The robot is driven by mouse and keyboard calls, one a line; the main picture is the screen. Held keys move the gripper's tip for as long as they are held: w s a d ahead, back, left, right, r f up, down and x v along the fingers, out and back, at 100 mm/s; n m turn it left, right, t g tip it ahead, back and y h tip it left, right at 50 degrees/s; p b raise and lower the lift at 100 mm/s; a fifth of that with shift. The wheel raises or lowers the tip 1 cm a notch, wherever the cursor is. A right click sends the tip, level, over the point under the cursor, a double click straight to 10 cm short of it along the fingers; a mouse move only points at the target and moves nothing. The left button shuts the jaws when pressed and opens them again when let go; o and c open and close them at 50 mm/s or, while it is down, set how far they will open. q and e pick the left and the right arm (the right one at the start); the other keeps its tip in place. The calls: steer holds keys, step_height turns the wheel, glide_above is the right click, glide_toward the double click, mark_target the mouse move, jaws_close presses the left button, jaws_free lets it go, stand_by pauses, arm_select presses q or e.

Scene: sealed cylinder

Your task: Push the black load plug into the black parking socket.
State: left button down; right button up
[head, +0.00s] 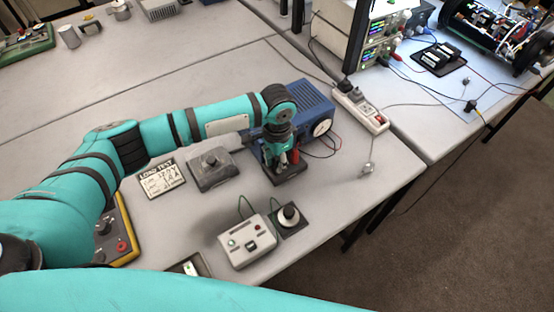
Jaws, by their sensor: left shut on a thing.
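My left gripper (280,163) points down over a dark block (291,178) on the bench, just in front of the blue box. It is shut on what looks like the black load plug, which the fingers almost wholly hide. A red plug (295,156) stands close beside the fingers, on their right. I cannot make out the black parking socket for certain or tell how deep the held plug sits, because the gripper covers that spot. My right gripper is out of view.
The blue box (307,98) with a round dial stands behind the gripper. A grey box with a knob (212,166) and a LOAD TEST card (161,180) lie left. A small switch box (246,241) and a black plate with a round knob (288,217) are in front. A power strip (360,108) lies right.

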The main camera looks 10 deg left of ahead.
mark_target(277, 159)
arm_select(q)
steer(key=shift+p, duration=0.3)
steer(key=shift+f, duration=0.5)
stand_by(0.4)
steer(key=c, duration=1.1)
jaws_free()
step_height(277, 159, up, 11)
steer(key=shift+f, duration=0.1)
steer(key=shift+s+d+r, duration=0.1)
steer(key=shift+r, duration=0.5)
